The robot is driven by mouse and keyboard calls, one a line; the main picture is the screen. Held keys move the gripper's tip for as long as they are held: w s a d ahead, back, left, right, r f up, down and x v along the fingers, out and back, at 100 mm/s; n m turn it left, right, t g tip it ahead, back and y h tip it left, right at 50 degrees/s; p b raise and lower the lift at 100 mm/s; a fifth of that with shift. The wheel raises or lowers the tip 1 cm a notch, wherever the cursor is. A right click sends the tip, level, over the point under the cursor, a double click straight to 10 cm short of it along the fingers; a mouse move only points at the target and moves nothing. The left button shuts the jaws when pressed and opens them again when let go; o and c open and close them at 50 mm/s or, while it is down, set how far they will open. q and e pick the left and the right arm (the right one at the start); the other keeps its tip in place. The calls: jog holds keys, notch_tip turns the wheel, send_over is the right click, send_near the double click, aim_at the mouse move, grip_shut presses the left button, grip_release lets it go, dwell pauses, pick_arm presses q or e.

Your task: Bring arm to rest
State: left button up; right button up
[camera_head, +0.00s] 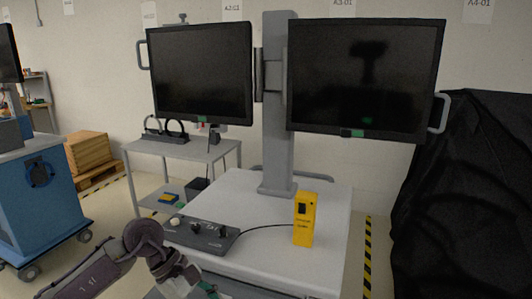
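My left arm (112,262) comes in from the lower left, and its wrist hangs in front of the cart's near edge. My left gripper (192,291) is at the bottom edge of the picture and mostly cut off, so I cannot tell whether it is open or shut. A small teal piece shows beside it. My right arm and gripper are not in view.
A white cart (325,225) carries a grey control panel (205,235), a yellow box (304,220) and two screens on a column (277,110). A blue cart (40,200) stands left. A black-covered cart (470,200) stands right. A grey table (180,150) is behind.

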pick_arm(q)
jog(key=s+d+r+n+t+h, duration=0.3)
jog(key=d+r+n+t+h, duration=0.2)
jog(key=d+r+n+h, duration=0.65)
jog(key=w+a+f+n+t+y, duration=0.1)
jog(key=w+a+n+t+y, duration=0.3)
jog(key=n+t, duration=0.6)
jog(key=w+a+n+t+y, duration=0.1)
jog(key=a+n+t+y, duration=0.5)
jog(key=n, duration=0.9)
jog(key=s+a+f+n+g+y, duration=0.2)
jog(key=a+f+n+g+y, duration=0.1)
jog(key=a+f+n+y, duration=0.55)
jog(key=s+a+f+n+g, duration=0.1)
jog(key=s+f+n+g, duration=0.5)
jog(key=s+f, duration=0.5)
jog(key=s+a+f+n+g, duration=0.1)
jog(key=s+f+n+g, duration=0.55)
jog(key=s, duration=0.65)
notch_tip(320, 180, down, 30)
jog(key=s+m+g, duration=0.2)
jog(key=s+a+f+g, duration=0.1)
jog(key=s+a+f, duration=0.2)
jog(key=s+f, duration=1.1)
jog(key=shift+s, duration=1.05)
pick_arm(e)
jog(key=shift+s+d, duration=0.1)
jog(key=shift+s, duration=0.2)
